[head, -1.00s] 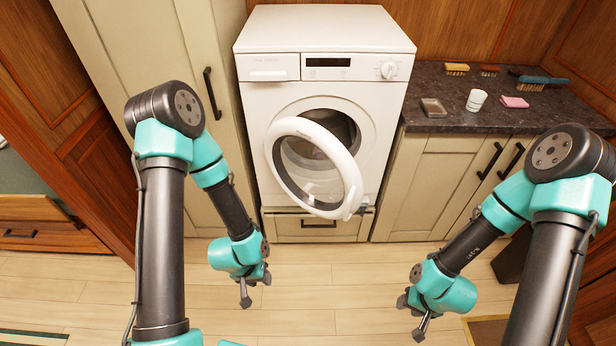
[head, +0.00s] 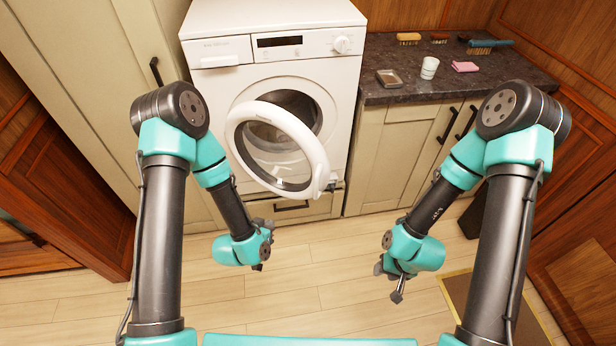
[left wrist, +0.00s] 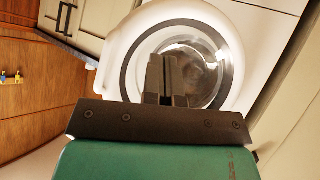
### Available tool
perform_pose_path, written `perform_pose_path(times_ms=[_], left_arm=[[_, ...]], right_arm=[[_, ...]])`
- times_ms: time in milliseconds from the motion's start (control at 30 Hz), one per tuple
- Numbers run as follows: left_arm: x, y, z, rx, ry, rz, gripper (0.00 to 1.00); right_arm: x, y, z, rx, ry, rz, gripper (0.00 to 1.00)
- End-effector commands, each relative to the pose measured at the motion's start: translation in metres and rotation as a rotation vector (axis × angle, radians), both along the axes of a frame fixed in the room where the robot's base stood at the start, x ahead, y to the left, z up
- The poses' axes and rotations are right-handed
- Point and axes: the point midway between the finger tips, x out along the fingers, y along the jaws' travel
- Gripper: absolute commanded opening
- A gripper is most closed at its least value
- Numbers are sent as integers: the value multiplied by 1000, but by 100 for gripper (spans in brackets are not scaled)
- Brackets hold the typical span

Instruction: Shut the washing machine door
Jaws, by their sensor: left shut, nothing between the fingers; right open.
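The white washing machine (head: 207,87) stands against the back wall. Its round door (head: 318,165), a white ring with a clear glass middle, stands open, swung out toward me with its free side away from the drum opening. My left gripper (head: 258,267) is shut and empty, low in front of the machine and apart from the door. In the left wrist view the shut fingers (left wrist: 166,80) point toward the round door (left wrist: 112,55), overlapping it in the picture. My right gripper (head: 397,297) is open and empty, low over the floor to the right of the door.
A dark countertop (head: 390,50) to the right holds a white cup (head: 429,68), a pink sponge (head: 465,67), a small dish (head: 388,79) and several brushes. Tall cream cabinets stand at left. The wooden floor (head: 320,290) in front is clear.

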Motion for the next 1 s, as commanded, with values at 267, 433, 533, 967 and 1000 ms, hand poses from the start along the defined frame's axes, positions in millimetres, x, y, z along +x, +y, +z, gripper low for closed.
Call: perform_pose_path(times_ms=[267, 433, 533, 967, 1000], left_arm=[[23, -43, 43, -39, -399, -43, 0], [26, -57, 65, -65, -570, -37, 0], [26, -60, 72, -73, -615, -32, 0], [29, -61, 74, -76, -627, -30, 0], [30, -62, 74, -76, -627, -30, 0]], right_arm=[[0, 0, 0, 0, 0, 0, 43], [0, 0, 0, 0, 0, 0, 43], [0, 0, 0, 0, 0, 0, 43], [0, 0, 0, 0, 0, 0, 43], [0, 0, 0, 0, 0, 0, 43]])
